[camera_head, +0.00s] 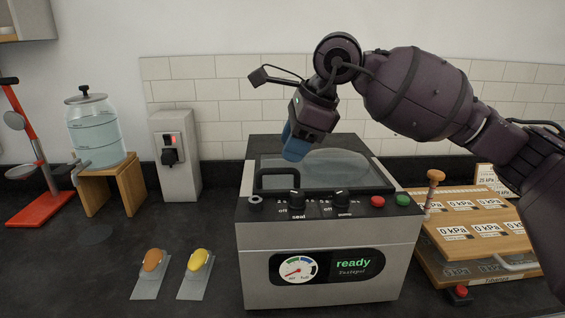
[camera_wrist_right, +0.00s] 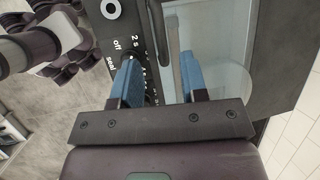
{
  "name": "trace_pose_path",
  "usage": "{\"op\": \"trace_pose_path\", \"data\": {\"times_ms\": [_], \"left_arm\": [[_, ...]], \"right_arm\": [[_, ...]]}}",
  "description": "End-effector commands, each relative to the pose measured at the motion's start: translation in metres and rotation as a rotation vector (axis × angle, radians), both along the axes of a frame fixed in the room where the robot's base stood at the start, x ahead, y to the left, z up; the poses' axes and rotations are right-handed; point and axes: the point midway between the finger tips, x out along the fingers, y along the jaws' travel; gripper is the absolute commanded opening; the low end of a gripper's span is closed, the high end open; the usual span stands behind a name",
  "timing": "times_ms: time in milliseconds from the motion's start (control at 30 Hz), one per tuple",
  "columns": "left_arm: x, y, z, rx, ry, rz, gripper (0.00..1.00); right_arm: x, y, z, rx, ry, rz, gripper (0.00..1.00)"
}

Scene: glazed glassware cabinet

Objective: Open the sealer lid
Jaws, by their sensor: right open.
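The sealer (camera_head: 320,250) is a grey box on the dark counter, with knobs, a gauge and a green "ready" display on its front. Its clear lid (camera_head: 345,170) with a dark frame lies down flat over the top. A black loop handle (camera_head: 278,173) stands at the lid's front left. My right gripper (camera_head: 297,146) is open and empty above the lid, with blue fingers pointing down. In the right wrist view its open fingers (camera_wrist_right: 160,80) show over the lid's front edge and the knob panel (camera_wrist_right: 120,40). My left gripper is not in view.
A kPa-labelled panel box (camera_head: 475,228) stands right of the sealer. To the left are two small pads with orange (camera_head: 152,260) and yellow (camera_head: 197,260) knobs, a switch box (camera_head: 176,155), a water jar (camera_head: 97,135) and a red stand (camera_head: 40,208).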

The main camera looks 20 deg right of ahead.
Motion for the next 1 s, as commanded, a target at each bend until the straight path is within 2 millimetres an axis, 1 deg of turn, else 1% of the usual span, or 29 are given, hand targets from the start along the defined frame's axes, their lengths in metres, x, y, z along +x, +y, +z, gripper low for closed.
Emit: {"op": "trace_pose_path", "data": {"times_ms": [100,300,500,733,767,1000], "left_arm": [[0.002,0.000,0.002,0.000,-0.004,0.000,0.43],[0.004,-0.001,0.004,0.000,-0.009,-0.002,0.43],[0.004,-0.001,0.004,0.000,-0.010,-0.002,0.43],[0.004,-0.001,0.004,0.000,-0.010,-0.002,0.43],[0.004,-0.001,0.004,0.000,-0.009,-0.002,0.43],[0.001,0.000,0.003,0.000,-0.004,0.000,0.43]], "right_arm": [[0.005,0.007,-0.018,0.001,0.003,0.000,0.40],[0.012,0.014,-0.038,0.001,0.001,0.001,0.40],[0.014,0.016,-0.045,0.001,0.000,-0.001,0.40],[0.014,0.016,-0.045,0.002,-0.001,0.000,0.40],[0.014,0.016,-0.045,0.002,0.000,-0.001,0.37],[0.014,0.016,-0.045,0.002,-0.001,0.000,0.00]]}}
